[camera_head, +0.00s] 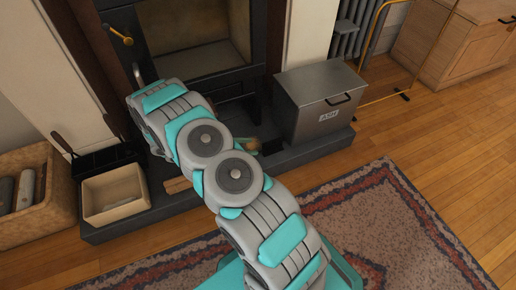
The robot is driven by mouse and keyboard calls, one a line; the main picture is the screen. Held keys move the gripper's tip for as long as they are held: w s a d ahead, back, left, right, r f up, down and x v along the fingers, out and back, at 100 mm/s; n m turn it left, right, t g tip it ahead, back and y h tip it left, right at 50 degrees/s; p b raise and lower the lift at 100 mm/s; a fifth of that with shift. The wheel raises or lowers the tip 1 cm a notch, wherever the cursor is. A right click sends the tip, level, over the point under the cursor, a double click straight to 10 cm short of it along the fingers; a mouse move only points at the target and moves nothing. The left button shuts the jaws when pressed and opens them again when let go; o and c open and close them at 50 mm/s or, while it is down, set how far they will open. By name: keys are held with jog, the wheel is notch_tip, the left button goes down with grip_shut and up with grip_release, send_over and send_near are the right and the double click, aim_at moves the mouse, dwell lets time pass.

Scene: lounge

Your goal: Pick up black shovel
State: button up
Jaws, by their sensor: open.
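Two dark long-handled tools stand at the left of the hearth, behind a cream box. One dark handle (62,145) leans up to the left and another (110,124) rises beside my arm. A black body (103,160) shows low between them, partly hidden by the box. One of these looks like the black shovel, but I cannot tell which parts belong to it. My grey and teal arm reaches from the bottom across the hearth towards the fireplace, its far end just right of these tools. My gripper is not visible.
The cream box (115,205) stands on the dark hearth slab (185,212). A wicker basket (45,218) holding logs is at far left. A grey ash bin (318,105) stands on the right of the hearth. The fireplace (205,58) is behind. A patterned rug (385,215) covers the floor in front.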

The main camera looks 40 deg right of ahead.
aim_at(263, 147)
jog(key=shift+w+d+f+n, duration=0.1)
jog(key=shift+w+f+n, duration=0.1)
jog(key=shift+f, duration=0.3)
jog(key=shift+w+f+n, duration=0.2)
jog(key=shift+f, duration=0.25)
jog(key=shift+d+f, duration=0.15)
jog(key=shift+d, duration=0.1)
jog(key=x, duration=0.6)
jog(key=shift+s+r, duration=0.25)
jog(key=shift+s, duration=0.15)
jog(key=shift+d+f, duration=0.25)
jog(key=shift+d, duration=0.25)
jog(key=shift+c, duration=0.2)
grip_shut()
